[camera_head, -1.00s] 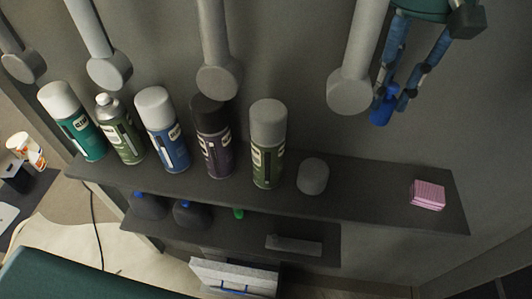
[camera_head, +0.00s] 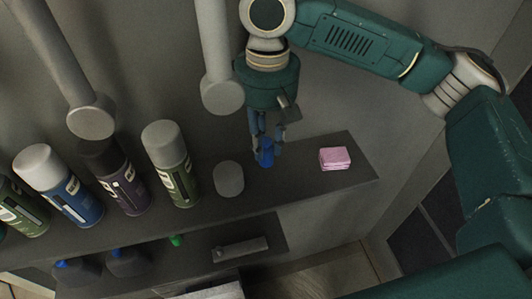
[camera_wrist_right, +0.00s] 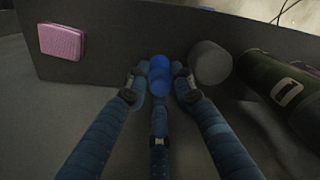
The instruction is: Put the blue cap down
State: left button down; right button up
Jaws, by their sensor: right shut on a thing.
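The blue cap (camera_head: 267,152) is between the fingers of my right gripper (camera_head: 266,143), at the top shelf (camera_head: 310,176). It also shows in the right wrist view (camera_wrist_right: 159,75) between the fingertips. My right gripper is shut on the cap and points down at the shelf. I cannot tell whether the cap touches the shelf surface. A loose grey cap (camera_head: 229,179) stands just left of it, and a pink sponge-like block (camera_head: 335,159) lies to its right. My left gripper is not in view.
Several spray cans, including a green one with a grey cap (camera_head: 171,163), stand along the shelf to the left. Grey cylinders hang above, one (camera_head: 222,95) close to my right gripper. A lower shelf (camera_head: 275,232) holds bottles. The shelf is clear around the pink block.

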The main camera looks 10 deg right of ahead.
aim_at(266, 149)
jog(key=shift+f+p, duration=0.3)
jog(key=shift+f, duration=1.95)
jog(key=o, duration=0.8)
jog(key=shift+f, duration=0.1)
jog(key=shift+c, duration=0.2)
